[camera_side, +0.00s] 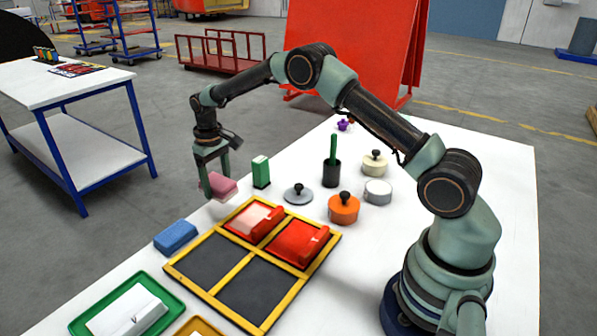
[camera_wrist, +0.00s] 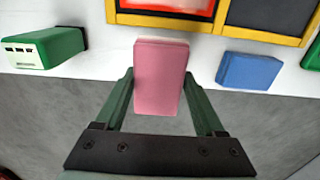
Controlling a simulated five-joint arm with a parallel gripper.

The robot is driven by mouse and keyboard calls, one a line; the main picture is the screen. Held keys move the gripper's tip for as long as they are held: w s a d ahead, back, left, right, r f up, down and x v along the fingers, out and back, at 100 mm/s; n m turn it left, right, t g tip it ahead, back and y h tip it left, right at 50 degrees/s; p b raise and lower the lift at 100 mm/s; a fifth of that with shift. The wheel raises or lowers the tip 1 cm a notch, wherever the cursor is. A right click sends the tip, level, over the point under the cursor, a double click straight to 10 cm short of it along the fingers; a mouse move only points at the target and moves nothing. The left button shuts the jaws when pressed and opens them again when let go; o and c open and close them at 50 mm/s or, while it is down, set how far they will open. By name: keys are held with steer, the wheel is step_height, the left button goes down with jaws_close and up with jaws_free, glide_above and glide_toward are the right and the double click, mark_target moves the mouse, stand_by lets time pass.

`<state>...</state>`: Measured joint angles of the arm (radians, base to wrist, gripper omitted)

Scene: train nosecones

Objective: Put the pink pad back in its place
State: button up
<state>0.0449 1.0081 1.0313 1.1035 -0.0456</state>
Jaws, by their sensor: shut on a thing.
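The pink pad (camera_side: 224,188) is held in my gripper (camera_side: 215,184), above or just past the left edge of the white table. In the wrist view the pad (camera_wrist: 161,85) stands between the two green fingers of my gripper (camera_wrist: 160,76), lengthwise away from the palm. A blue pad (camera_side: 175,236) lies on the table to the lower left, near the edge; it also shows in the wrist view (camera_wrist: 249,70). A small green and white box (camera_side: 261,172) stands to the right of my gripper, also at the left in the wrist view (camera_wrist: 46,48). No marked place for the pad is plain to see.
A yellow-framed tray (camera_side: 214,232) holds two nosecones, one red and pale (camera_side: 254,221), one red (camera_side: 299,243); its two dark front compartments are empty. A green tray (camera_side: 78,323) holds a white nosecone. A grey lid (camera_side: 298,195), orange pot (camera_side: 343,209) and black cup (camera_side: 331,174) stand behind.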

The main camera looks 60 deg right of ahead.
mark_target(222, 207)
steer(key=shift+f, duration=2.35)
steer(key=shift+f, duration=0.15)
steer(key=o, duration=1.2)
steer(key=shift+c, duration=0.2)
